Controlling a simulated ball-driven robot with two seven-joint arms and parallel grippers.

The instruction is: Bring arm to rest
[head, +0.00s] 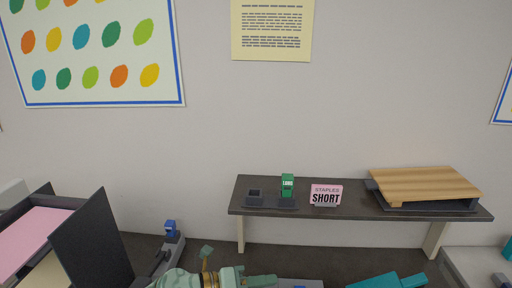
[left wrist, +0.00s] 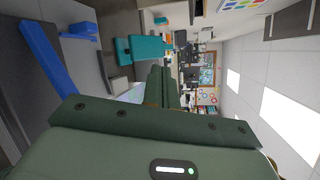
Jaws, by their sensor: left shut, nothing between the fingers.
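My left gripper (head: 264,281) shows at the bottom edge of the head view, a pale green hand pointing right. Its lower part is cut off by the frame. In the left wrist view its two dark green fingers (left wrist: 162,80) lie close together, shut with nothing between them. The hand is in front of the dark shelf and below its level in the picture. I do not see my right gripper.
Trays with pink paper (head: 35,236) stand at left. A teal object (head: 388,283) lies at the bottom right.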

